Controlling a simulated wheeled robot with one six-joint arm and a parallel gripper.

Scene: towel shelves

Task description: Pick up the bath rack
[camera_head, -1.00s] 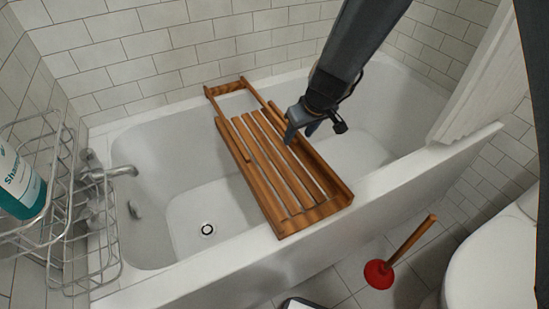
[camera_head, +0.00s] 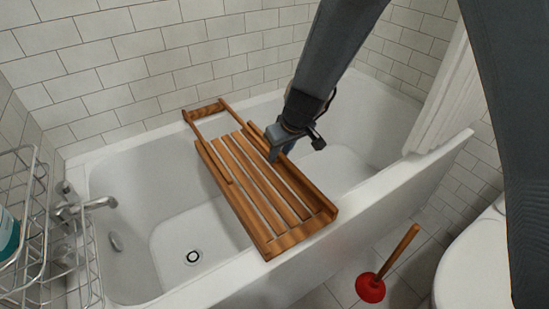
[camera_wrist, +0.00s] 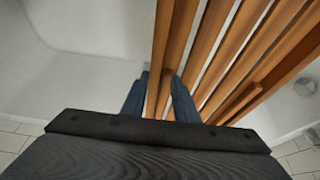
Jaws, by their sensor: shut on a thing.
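The bath rack (camera_head: 262,190) is a brown wooden slatted tray lying across the white bathtub (camera_head: 135,190), from the far wall side to the near rim. My gripper (camera_head: 278,152) is at the rack's right long side, near its middle. In the wrist view my gripper (camera_wrist: 163,98) has one blue-grey finger on each side of the rack's side rail (camera_wrist: 162,65), and it is shut on it. Whether the rack is lifted off the rims cannot be told.
A wire caddy (camera_head: 50,235) with a teal bottle (camera_head: 8,235) stands at the left, near the tap (camera_head: 95,203). A red plunger (camera_head: 371,287) stands on the floor by the toilet (camera_head: 470,270). A white curtain (camera_head: 440,105) hangs at the right.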

